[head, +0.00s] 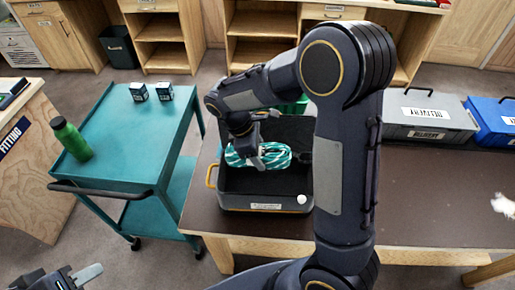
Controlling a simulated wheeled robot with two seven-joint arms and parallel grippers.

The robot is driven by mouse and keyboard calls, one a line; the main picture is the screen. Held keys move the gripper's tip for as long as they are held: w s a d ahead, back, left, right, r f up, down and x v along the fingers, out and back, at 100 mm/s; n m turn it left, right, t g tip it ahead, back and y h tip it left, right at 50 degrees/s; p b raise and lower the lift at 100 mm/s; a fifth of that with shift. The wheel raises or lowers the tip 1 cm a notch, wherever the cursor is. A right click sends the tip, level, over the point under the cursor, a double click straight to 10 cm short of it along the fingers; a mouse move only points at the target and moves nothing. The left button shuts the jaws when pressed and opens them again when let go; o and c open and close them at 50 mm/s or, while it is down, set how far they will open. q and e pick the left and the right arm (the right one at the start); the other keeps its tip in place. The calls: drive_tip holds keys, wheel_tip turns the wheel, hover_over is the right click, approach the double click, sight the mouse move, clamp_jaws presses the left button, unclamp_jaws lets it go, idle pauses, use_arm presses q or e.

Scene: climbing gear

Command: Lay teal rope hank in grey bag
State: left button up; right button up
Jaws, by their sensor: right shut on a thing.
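The teal and white rope hank (277,155) is inside the outline of the open grey bag (240,186), towards its back. I cannot tell whether it touches the bag's floor. My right gripper (257,161) comes down from above and is shut on the hank, hiding part of it. The bag stands on the brown table, with a yellow handle at its left and a label on its front. My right arm hides its right side. My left gripper (77,279) is low at the left, away from the bag and partly cut off by the frame edge.
A teal trolley (128,145) with a green bottle (70,138) and two small dark boxes (151,92) stands left of the table. A grey lidded box (424,117) and a blue one (492,120) are at the right. The table's front right (435,205) is mostly clear.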

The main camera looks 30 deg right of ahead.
wheel_tip(320, 180, down, 3)
drive_tip(key=shift+f+b, duration=0.15)
drive_tip(key=shift+b, duration=0.9)
wheel_tip(320, 180, down, 14)
drive_tip(key=b, duration=0.9)
drive_tip(key=shift+b, duration=0.4)
drive_tip(key=o, duration=1.3)
drive_tip(key=shift+o, duration=0.2)
drive_tip(key=v, duration=0.8)
